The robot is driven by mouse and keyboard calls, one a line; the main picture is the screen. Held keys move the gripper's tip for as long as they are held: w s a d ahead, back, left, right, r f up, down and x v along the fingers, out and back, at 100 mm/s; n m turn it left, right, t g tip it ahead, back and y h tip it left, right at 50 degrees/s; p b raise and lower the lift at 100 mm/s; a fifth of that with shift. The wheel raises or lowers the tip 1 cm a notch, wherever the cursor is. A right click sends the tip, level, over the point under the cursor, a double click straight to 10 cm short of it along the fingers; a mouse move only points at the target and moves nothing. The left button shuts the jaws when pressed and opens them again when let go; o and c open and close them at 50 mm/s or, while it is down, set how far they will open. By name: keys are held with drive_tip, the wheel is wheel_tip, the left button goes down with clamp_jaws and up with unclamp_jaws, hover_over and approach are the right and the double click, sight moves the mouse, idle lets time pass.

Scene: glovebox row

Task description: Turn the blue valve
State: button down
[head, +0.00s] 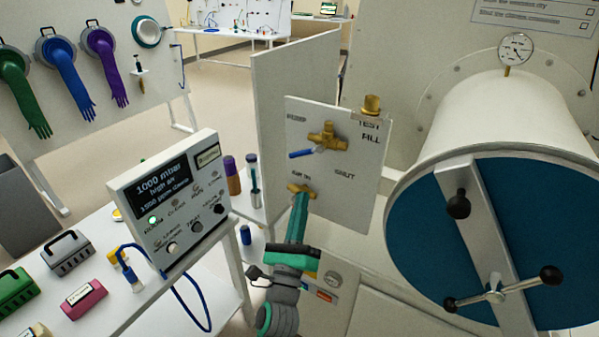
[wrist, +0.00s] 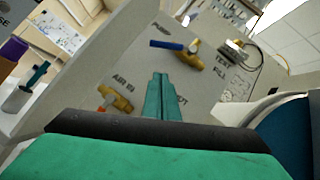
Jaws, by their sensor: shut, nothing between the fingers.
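The blue valve has a blue lever (head: 302,153) on a brass body (head: 327,137), mounted on a pale upright panel (head: 352,190). The lever points left, dipping slightly, on the PUMP side. In the wrist view the lever (wrist: 166,44) and brass body (wrist: 190,57) lie just beyond my fingertips, above and slightly right of them. My gripper (head: 301,198) is shut and empty, its green fingers pointing up at the panel below the blue valve. In the wrist view the closed fingertips (wrist: 160,78) appear apart from the lever.
A second brass valve (wrist: 118,98), labelled AIR IN, sits lower left of the fingers with a red-orange handle. A brass fitting (head: 371,105) tops the panel. A large white cylinder (head: 500,115) with a blue door stands right. A control box (head: 172,203) stands left.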

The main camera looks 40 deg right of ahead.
sight(306, 152)
drive_tip(key=w+d+r, duration=0.3)
drive_tip(key=w+r, duration=0.1)
drive_tip(key=r, duration=0.1)
drive_tip(key=shift+w+r, duration=0.3)
drive_tip(key=shift+w, duration=0.05)
idle(0.4)
drive_tip(key=shift+d, duration=0.2)
